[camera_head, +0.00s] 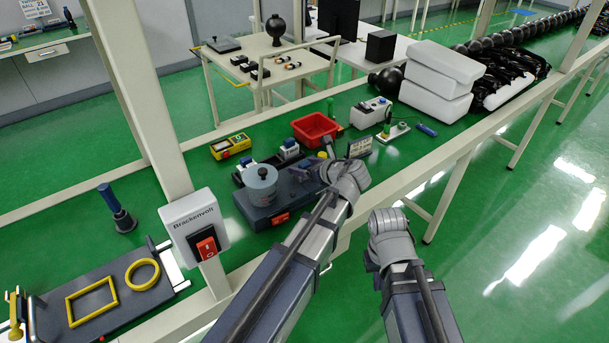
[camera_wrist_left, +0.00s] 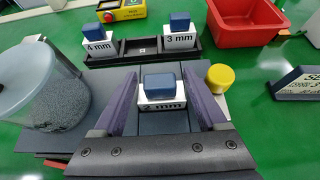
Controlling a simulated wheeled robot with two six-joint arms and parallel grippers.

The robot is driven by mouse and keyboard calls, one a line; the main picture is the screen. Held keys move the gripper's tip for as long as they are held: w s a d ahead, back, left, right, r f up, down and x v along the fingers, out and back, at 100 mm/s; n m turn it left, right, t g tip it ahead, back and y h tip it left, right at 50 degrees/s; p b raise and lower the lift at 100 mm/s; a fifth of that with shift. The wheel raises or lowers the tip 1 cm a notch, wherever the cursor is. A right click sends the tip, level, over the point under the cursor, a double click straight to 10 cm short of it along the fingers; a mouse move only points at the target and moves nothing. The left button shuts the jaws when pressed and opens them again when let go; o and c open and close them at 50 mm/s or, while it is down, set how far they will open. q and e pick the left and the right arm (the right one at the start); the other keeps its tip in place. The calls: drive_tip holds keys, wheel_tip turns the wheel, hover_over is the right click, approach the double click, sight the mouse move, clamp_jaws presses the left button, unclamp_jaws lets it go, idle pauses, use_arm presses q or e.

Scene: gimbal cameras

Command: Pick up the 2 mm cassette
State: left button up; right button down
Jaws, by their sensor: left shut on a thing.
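The 2 mm cassette (camera_wrist_left: 160,91), a white block with a blue top and a "2 mm" label, is between the purple fingers of my left gripper (camera_wrist_left: 162,112). The fingers are shut on its sides. In the head view my left gripper (camera_head: 306,168) is over the dark machine, and the cassette cannot be made out there. The 4 mm cassette (camera_wrist_left: 98,41) and the 3 mm cassette (camera_wrist_left: 179,37) stand in a black rack (camera_wrist_left: 140,56) beyond, with a vacant place between them. My right arm's wrist shows in the head view, but its gripper fingers do not.
A clear grey-lidded pot of granules (camera_wrist_left: 45,92) stands left of my left gripper. A yellow knob (camera_wrist_left: 220,77) is close on the right. A red bin (camera_head: 315,128) and a yellow box (camera_head: 231,147) lie beyond. A frame post (camera_head: 148,120) stands on the left.

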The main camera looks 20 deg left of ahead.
use_arm(q)
drive_tip(key=c, duration=0.5)
drive_tip(key=shift+c, duration=0.2)
